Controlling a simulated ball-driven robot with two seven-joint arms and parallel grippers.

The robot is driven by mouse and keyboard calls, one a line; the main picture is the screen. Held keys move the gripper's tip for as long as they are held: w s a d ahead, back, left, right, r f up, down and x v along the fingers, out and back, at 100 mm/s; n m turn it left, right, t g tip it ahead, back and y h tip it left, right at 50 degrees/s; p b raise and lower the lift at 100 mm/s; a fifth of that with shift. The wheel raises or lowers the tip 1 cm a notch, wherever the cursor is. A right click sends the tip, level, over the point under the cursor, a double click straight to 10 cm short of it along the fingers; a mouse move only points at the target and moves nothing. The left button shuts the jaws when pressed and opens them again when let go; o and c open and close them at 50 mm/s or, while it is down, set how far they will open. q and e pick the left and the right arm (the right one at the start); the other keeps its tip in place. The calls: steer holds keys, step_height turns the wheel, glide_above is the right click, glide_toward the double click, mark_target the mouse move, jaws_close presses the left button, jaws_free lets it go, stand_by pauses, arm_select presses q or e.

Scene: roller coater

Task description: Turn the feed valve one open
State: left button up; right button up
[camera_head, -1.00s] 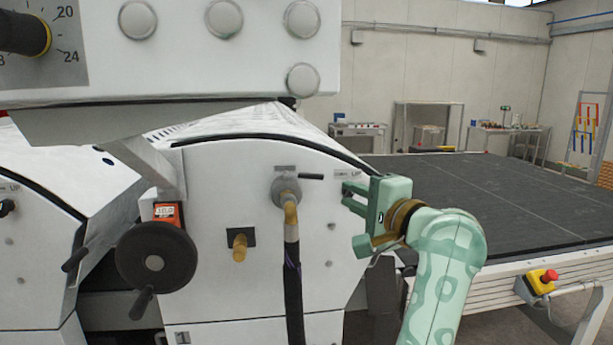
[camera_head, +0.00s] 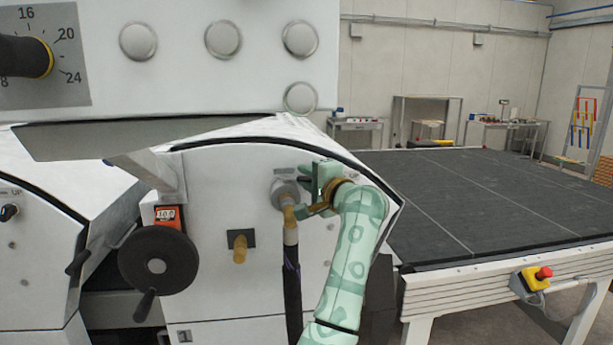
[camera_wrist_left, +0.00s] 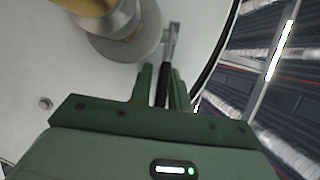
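Feed valve one is a grey round valve body (camera_head: 284,190) on the white front panel of the machine, with a brass hose fitting below it. Its lever has a black grip (camera_wrist_left: 163,86) on a silver arm, shown in the left wrist view pointing away from the body. My left gripper (camera_head: 308,175) is at the valve's right side. In the left wrist view its two green fingers (camera_wrist_left: 162,90) stand close on both sides of the black grip and look shut on it. In the head view the gripper mostly hides the lever. My right gripper is not in view.
A black hose (camera_head: 292,270) hangs from the valve fitting. A black handwheel (camera_head: 158,260) and a small brass fitting (camera_head: 240,248) are to the left. The dark conveyor bed (camera_head: 480,200) lies to the right, with a red emergency stop (camera_head: 543,273) at its front.

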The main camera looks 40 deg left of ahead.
arm_select(q)
steer(key=shift+c, duration=0.4)
jaws_close()
steer(key=shift+s+d+f+m+t+h+b, duration=0.1)
steer(key=shift+s+d+m+t+h+b, duration=0.1)
steer(key=shift+m+t+h+b, duration=0.5)
steer(key=shift+s+d+m+t+h, duration=0.1)
steer(key=shift+s+m+t+h, duration=0.1)
steer(key=shift+m+t, duration=0.45)
steer(key=shift+s+d+m+t+h, duration=0.1)
steer(key=shift+m+t+h, duration=0.15)
steer(key=shift+t, duration=0.7)
steer(key=shift+o, duration=0.4)
jaws_free()
